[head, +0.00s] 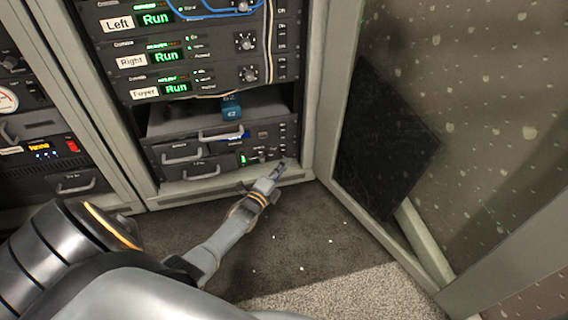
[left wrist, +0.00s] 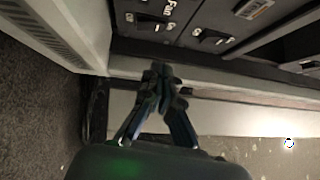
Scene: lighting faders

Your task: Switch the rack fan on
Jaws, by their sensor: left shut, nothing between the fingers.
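In the left wrist view, a label reading "Fan" (left wrist: 168,9) is on the dark rack panel. Beside it is a black rocker switch (left wrist: 151,22), with small white marks near its ends. A second rocker switch (left wrist: 213,38) sits to its right. I cannot tell which way either rocker is tipped. My left gripper (left wrist: 160,72) has its fingertips together and empty, just below the panel in that view and apparently apart from it. In the head view, my left gripper (head: 276,174) is at the lower right of the bottom rack unit (head: 228,158). My right gripper is not in view.
Rack units labelled Left, Right and Foyer (head: 148,92) show green "Run" displays above an open shelf with a blue box (head: 232,109). Handles (head: 222,132) stick out from the lower units. A rack side post (head: 318,100) and an open door (head: 440,130) stand to the right.

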